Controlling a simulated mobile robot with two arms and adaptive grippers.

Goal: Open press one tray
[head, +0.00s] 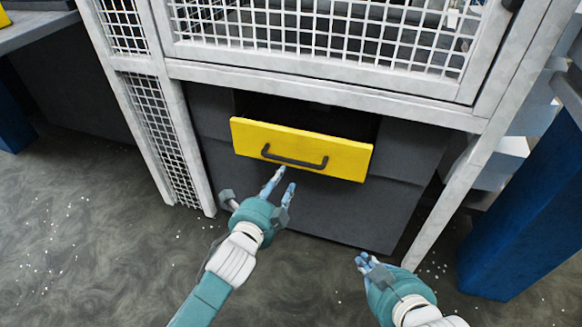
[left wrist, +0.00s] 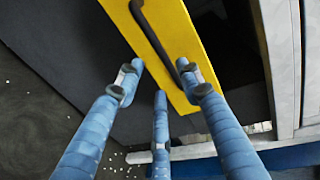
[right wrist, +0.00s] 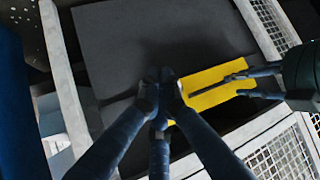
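The press tray has a yellow front (head: 345,158) with a dark bar handle (head: 296,161). It sits in the dark lower part of the press, with a dark gap above and behind its front. My left gripper (head: 280,186) is just below the handle's left part, fingers spread and empty. In the left wrist view the handle (left wrist: 150,32) runs down the yellow front (left wrist: 178,35) towards the fingertips (left wrist: 162,84); I cannot tell whether they touch it. My right gripper (head: 366,262) is lower right, away from the tray, its fingertips together and empty; they also meet in the right wrist view (right wrist: 160,86).
A white mesh guard frame (head: 320,85) stands above the tray, with posts on both sides. A blue post (head: 525,215) is at the right. The grey floor (head: 90,240) in front is open, with scattered white bits.

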